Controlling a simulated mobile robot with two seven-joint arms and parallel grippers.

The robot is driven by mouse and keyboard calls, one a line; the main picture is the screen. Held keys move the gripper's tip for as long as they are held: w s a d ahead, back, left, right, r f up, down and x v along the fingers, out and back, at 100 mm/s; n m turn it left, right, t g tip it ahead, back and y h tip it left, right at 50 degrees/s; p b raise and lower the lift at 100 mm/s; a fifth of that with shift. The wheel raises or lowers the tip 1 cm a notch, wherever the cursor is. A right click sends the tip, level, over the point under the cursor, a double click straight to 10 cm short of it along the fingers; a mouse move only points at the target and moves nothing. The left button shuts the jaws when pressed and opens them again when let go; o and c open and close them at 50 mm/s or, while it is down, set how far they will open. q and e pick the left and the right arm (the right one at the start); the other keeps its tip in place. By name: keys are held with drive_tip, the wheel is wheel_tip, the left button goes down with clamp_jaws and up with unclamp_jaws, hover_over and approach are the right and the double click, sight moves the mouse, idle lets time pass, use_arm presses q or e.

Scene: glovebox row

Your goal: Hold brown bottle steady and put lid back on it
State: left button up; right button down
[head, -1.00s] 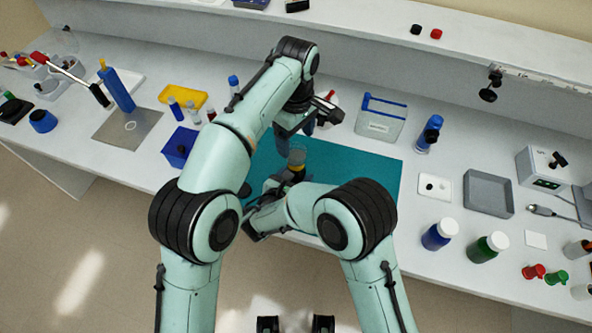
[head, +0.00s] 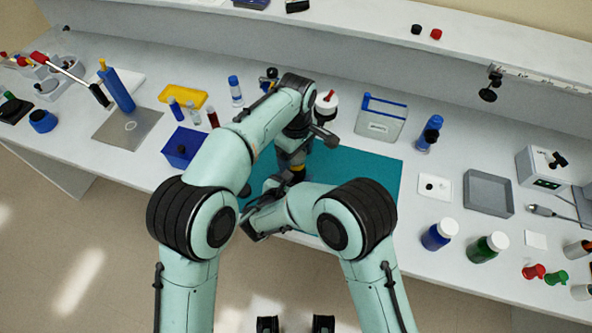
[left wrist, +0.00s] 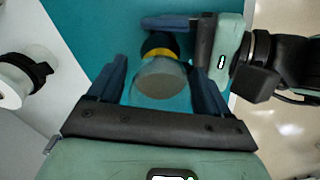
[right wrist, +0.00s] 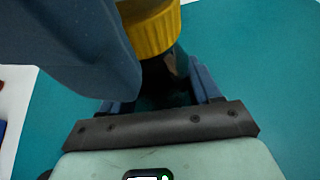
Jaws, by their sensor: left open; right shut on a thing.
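The brown bottle shows as a dark body (right wrist: 165,88) in the right wrist view, between the fingers of my right gripper (right wrist: 163,92), which is shut on it. Above the dark body is a yellow band (right wrist: 150,28). In the left wrist view a pale, see-through grey round top (left wrist: 160,80) is in line with the yellow band; I cannot tell whether this top is the lid or how it is seated. My left gripper (left wrist: 157,88) is open, its fingers on either side of the grey top. In the head view my arms hide most of the bottle.
A teal mat (head: 365,175) lies under the work. A white container with a red tip (head: 326,105) stands behind, near my left wrist. A blue box (head: 183,147) is to the left and a pale box with a blue handle (head: 381,122) to the right. The mat's right part is clear.

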use_arm(q)
drive_tip(key=shift+f, duration=0.25)
drive_tip(key=c, duration=1.1)
drive_tip(key=m, duration=0.6)
drive_tip(key=shift+m, duration=0.3)
drive_tip(key=m, duration=1.5)
drive_tip(key=o, duration=1.2)
